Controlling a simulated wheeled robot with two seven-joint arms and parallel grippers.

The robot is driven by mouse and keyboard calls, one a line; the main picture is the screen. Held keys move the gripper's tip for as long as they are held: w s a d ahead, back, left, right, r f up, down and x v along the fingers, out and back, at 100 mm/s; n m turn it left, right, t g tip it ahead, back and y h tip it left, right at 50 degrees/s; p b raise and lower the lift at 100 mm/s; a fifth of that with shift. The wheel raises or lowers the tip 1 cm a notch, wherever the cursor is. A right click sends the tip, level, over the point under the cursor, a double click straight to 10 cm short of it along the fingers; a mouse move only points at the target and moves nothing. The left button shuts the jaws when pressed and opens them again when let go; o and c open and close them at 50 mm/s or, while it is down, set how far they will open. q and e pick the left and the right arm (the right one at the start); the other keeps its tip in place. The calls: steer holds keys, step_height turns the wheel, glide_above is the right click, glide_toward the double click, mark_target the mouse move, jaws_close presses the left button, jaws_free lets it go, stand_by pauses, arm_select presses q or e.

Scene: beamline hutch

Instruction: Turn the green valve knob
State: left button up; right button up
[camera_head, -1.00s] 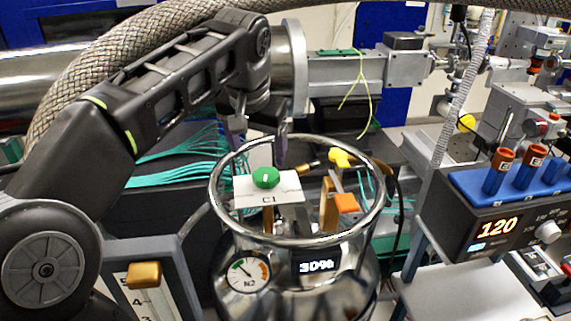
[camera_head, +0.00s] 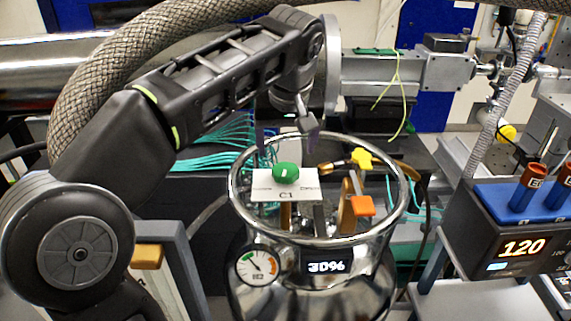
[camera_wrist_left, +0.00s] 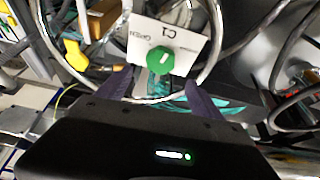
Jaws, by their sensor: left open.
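The round green valve knob (camera_head: 286,172) has a white mark on top. It sits on a white plate labelled C1 (camera_head: 262,187) inside the ring rim of a shiny metal vessel (camera_head: 240,215). My left gripper (camera_head: 287,145) is open, just behind and above the knob, its dark purple fingers pointing down. In the left wrist view the knob (camera_wrist_left: 160,60) lies between and slightly beyond the fingertips (camera_wrist_left: 160,78), with nothing held. I cannot tell contact, but gaps show on both sides. My right gripper is not in view.
A yellow knob (camera_head: 361,159) and an orange knob (camera_head: 362,206) stand to the right inside the ring rim. A gauge (camera_head: 257,267) and a 30% display (camera_head: 326,267) are on the vessel's front. A controller reading 120 (camera_head: 522,247) stands at right. A braided hose passes behind my arm.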

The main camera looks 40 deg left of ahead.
mark_target(285, 168)
arm_select(q)
steer(key=shift+w+f+b, duration=0.1)
steer(key=shift+f+b, duration=0.25)
steer(key=shift+f, duration=0.2)
steer(key=shift+b+x, duration=0.7)
steer(key=shift+x, duration=0.3)
steer(key=x, duration=0.3)
steer(key=shift+w+a+f+p, duration=0.1)
steer(key=shift+a+f+p, duration=0.05)
steer(key=shift+p, duration=0.25)
steer(key=shift+w+a+f, duration=0.1)
steer(key=shift+w+f, duration=0.1)
steer(key=shift+f, duration=0.3)
steer(key=shift+c, duration=0.2)
steer(key=c, duration=1.3)
